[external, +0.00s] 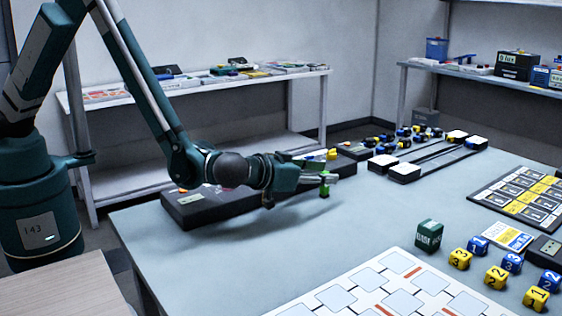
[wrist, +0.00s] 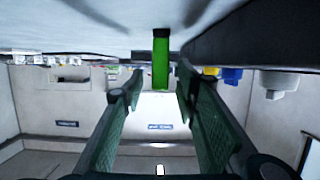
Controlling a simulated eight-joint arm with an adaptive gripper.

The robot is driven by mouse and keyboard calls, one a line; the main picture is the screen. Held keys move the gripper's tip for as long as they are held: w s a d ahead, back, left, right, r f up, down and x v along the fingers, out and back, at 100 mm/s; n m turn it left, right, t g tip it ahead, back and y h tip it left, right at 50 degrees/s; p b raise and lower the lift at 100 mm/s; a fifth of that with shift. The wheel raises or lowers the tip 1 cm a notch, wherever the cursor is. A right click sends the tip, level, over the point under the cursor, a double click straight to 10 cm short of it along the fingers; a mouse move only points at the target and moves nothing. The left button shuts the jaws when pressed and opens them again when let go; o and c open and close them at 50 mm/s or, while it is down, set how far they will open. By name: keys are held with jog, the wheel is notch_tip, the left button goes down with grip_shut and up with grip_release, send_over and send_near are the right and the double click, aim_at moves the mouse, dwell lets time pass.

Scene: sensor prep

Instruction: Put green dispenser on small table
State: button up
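A small bright green upright object, likely the green dispenser (external: 324,188), is at the tips of my gripper (external: 318,172) over the large grey-blue table. In the wrist view, which is upside down, the green dispenser (wrist: 160,62) stands against the tabletop. It appears in the gap between the fingertips of my gripper (wrist: 160,80), with space visible on both sides. My gripper is open and low over the table, pointing sideways. I cannot tell how deep the dispenser sits between the fingers. A light wooden tabletop (external: 60,285), possibly the small table, is at the lower left.
A long dark case (external: 205,208) lies behind my gripper. Black rails with white blocks (external: 404,173) are farther right. A dark green cube (external: 428,236), several yellow and blue numbered cubes and a white patterned board (external: 300,311) occupy the front right. The table's left front is clear.

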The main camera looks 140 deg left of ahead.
jog(key=shift+a+f, duration=0.2)
jog(key=shift+a, duration=0.35)
jog(key=shift+c, duration=0.5)
grip_shut()
